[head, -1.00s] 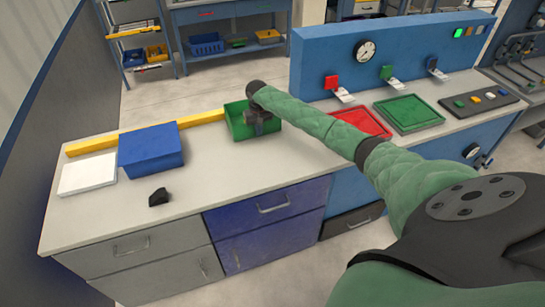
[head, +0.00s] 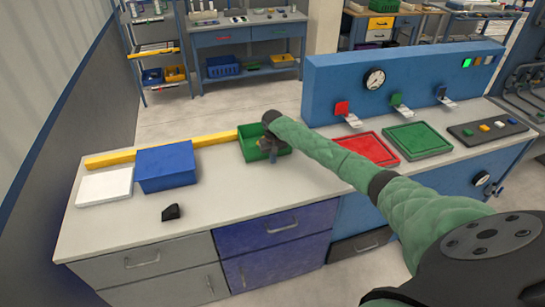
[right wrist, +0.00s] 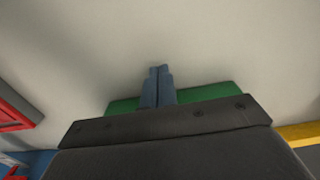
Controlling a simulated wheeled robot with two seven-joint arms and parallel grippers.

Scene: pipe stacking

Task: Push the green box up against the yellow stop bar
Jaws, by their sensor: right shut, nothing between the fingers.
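The green box (head: 247,148) is an open bin near the back edge of the counter. The yellow stop bar (head: 212,138) lies along the back edge and meets the box's left back corner in the picture; I cannot tell whether they touch. My right gripper (head: 271,157) is shut and empty, pointing down at the box and hiding part of it. In the right wrist view the shut fingers (right wrist: 157,86) show in front of the green box (right wrist: 212,92), and the bar (right wrist: 300,133) shows at the right edge. My left gripper is out of view.
Left on the counter are a blue box (head: 166,168), a white slab (head: 104,187) and a small black block (head: 171,212). Right are a red tray (head: 365,149) and a green tray (head: 418,138) before a blue panel (head: 330,92). The front middle of the counter is clear.

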